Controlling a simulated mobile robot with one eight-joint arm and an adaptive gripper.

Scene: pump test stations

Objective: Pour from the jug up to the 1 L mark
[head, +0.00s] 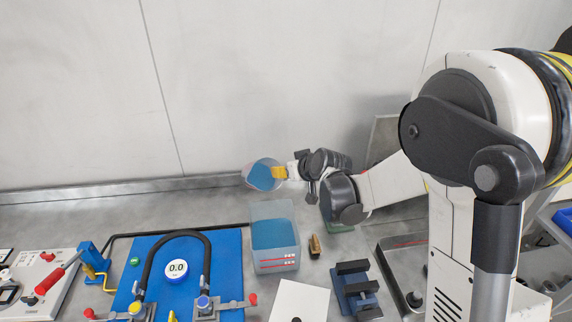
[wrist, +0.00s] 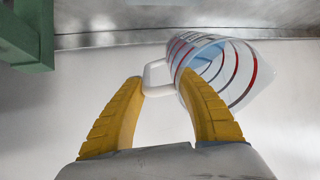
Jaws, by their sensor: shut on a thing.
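The clear jug (head: 262,175) is tilted, with blue liquid inside, above and a little to the left of the clear tank. My gripper (head: 279,172) is shut on its handle, and the jug is off the bench. In the wrist view, the yellow fingers (wrist: 160,82) are around the white handle, and the jug (wrist: 236,75) shows red and dark rings. The tank (head: 275,266) stands upright on the bench with blue liquid in it and red marks on its front. I cannot read the marks or see a stream between jug and tank.
A blue board (head: 150,250) with a black hose and a round gauge reading 0.0 is left of the tank. A small brown block (head: 314,246), a white sheet (head: 299,302) and a dark blue fixture (head: 354,290) are to the right and in front. A wall is behind.

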